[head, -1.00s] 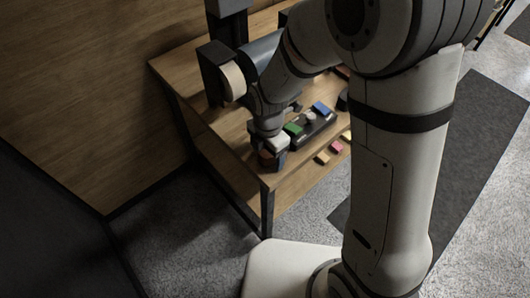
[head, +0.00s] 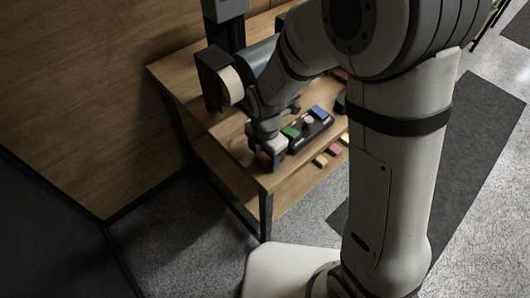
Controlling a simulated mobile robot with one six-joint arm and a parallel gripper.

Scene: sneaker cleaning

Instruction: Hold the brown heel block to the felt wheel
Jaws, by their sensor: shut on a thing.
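The felt wheel (head: 231,85) is a cream disc in a dark housing at the back left of the wooden bench. My gripper (head: 269,159) is low over the bench's front corner, in front of the wheel and clearly apart from it. It is shut on a small brown piece, which looks like the brown heel block (head: 263,157). Only a little of the block shows between the dark fingers. I cannot tell whether it touches the bench top.
A dark tray (head: 317,131) beside my gripper carries a green block (head: 290,132), a blue block (head: 319,112) and a pale round piece (head: 308,121). Pink (head: 335,150) and yellow (head: 321,160) blocks lie at its right. The bench top (head: 190,98) left of my gripper is clear.

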